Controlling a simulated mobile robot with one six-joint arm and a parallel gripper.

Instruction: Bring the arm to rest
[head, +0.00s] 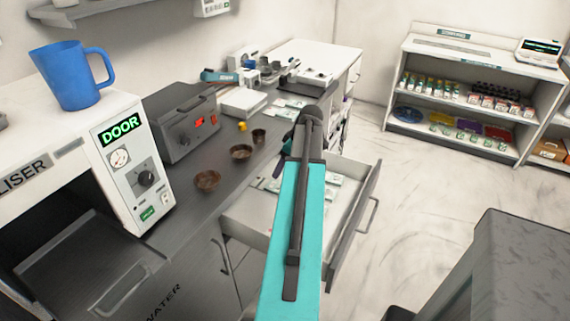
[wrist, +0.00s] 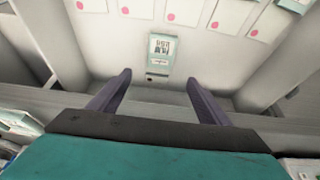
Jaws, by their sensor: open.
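My arm, teal with a dark end, shows in the middle of the head view and reaches over the open drawer (head: 245,222). Its wrist part hides much of the drawer, and the fingertips are not clear there. In the wrist view my gripper (wrist: 158,80) is open, with its two dark fingers wide apart and nothing between them. Beyond the fingers a small pale green and white packet (wrist: 160,50) lies on a light surface, apart from the fingers.
A counter (head: 200,240) with small brown bowls (head: 207,181), a grey device (head: 182,120) and a steriliser (head: 130,160) with a blue mug (head: 72,75) stands left. The drawer juts out over the floor. Clear floor (head: 420,190) lies right, before a stocked shelf unit (head: 465,95).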

